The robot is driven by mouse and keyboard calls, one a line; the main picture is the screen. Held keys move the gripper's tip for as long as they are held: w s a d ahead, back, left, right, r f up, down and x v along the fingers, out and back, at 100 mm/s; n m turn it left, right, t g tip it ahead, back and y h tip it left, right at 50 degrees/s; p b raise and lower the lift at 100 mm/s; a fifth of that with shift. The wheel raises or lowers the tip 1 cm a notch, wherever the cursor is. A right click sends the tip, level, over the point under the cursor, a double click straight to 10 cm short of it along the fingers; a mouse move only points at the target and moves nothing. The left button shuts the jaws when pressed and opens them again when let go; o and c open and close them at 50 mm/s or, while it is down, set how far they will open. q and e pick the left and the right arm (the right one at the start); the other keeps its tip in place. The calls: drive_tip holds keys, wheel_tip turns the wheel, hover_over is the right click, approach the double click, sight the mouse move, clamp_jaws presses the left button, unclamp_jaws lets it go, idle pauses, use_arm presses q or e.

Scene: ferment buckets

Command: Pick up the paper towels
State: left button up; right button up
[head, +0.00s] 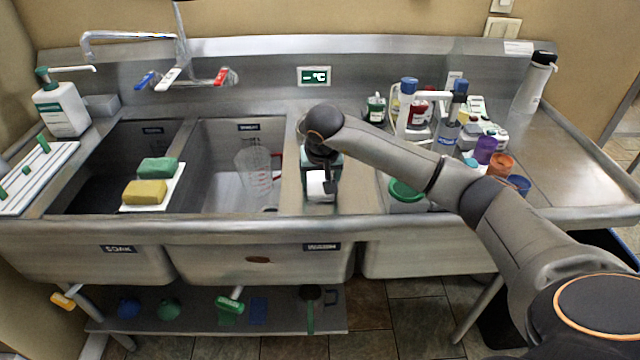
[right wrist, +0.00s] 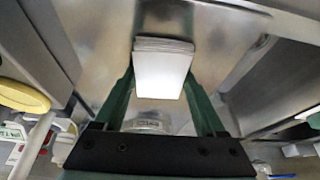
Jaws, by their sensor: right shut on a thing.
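The paper towels show as a white folded stack (right wrist: 163,75) between the green fingers of my right gripper (right wrist: 160,88) in the right wrist view. In the head view, the white stack (head: 318,186) is at the lower end of my right gripper (head: 321,174), by the divider between the middle and right basins. The right gripper is shut on the stack. I cannot tell whether the stack still touches the surface below. My left gripper is not in view.
A clear measuring jug (head: 256,172) stands in the middle basin. A green sponge (head: 158,168) and a yellow sponge (head: 145,192) lie on a white board over the left basin. Bottles and coloured cups (head: 502,165) crowd the right side. A white flask (head: 534,82) stands at the back right.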

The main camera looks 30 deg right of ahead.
sight(323, 177)
drive_tip(key=shift+r, duration=0.55)
drive_tip(key=r, duration=0.3)
drive_tip(key=shift+s+d+r+b, duration=0.15)
drive_tip(key=shift+s+d+b, duration=0.05)
drive_tip(key=shift+d+b, duration=0.15)
drive_tip(key=s+d+r+b, duration=0.1)
drive_tip(key=s+d+r, duration=0.7)
drive_tip(key=s+r, duration=0.1)
drive_tip(key=shift+s+d+b, duration=0.25)
drive_tip(key=shift+s+b, duration=0.05)
drive_tip(key=shift+s, duration=0.3)
drive_tip(key=o, duration=0.7)
drive_tip(key=c, duration=0.6)
